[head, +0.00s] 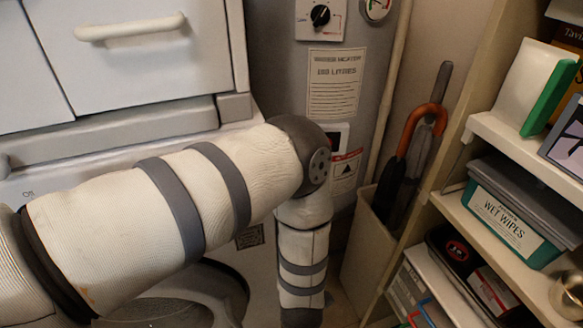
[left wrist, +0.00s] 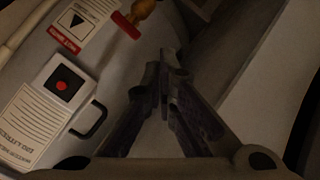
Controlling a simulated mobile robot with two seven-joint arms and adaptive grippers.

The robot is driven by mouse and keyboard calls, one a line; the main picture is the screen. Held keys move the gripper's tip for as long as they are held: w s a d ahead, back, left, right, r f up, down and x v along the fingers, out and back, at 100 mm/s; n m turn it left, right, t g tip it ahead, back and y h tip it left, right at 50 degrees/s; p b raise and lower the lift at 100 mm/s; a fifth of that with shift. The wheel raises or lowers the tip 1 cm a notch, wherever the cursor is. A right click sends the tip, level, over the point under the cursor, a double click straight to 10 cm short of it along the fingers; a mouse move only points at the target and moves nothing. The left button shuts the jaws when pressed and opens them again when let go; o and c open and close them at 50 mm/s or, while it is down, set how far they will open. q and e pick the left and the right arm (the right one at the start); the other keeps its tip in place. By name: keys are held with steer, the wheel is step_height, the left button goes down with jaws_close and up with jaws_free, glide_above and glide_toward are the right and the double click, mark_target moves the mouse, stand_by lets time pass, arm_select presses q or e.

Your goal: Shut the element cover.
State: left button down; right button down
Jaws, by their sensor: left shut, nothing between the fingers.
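The grey water heater fills the left of the left wrist view. On it is a white square plate (left wrist: 67,88) with a red round button, and a dark loop stands out beside it. This looks like the element cover area, but I cannot tell which part is the cover or how far it is open. In the head view the plate (head: 338,135) is partly hidden behind my left arm. My left gripper (left wrist: 164,75) is shut and empty, to the right of the plate and apart from it. The head view does not show its fingers. My right gripper is in neither view.
A red-handled valve (left wrist: 127,24) is near my fingertips. A bin with umbrellas (head: 369,250) stands right of the heater. Shelves with a wet wipes box (head: 507,224) are at right. A white washer-like appliance (head: 120,150) is at left.

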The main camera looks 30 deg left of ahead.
arm_select(q)
steer(key=w+r+n+y, duration=0.4)
steer(key=r+n+y, duration=0.6)
steer(key=r+n, duration=0.4)
steer(key=x, duration=1)
steer(key=shift+a+f+g, duration=0.4)
steer(key=shift+a+f, duration=0.1)
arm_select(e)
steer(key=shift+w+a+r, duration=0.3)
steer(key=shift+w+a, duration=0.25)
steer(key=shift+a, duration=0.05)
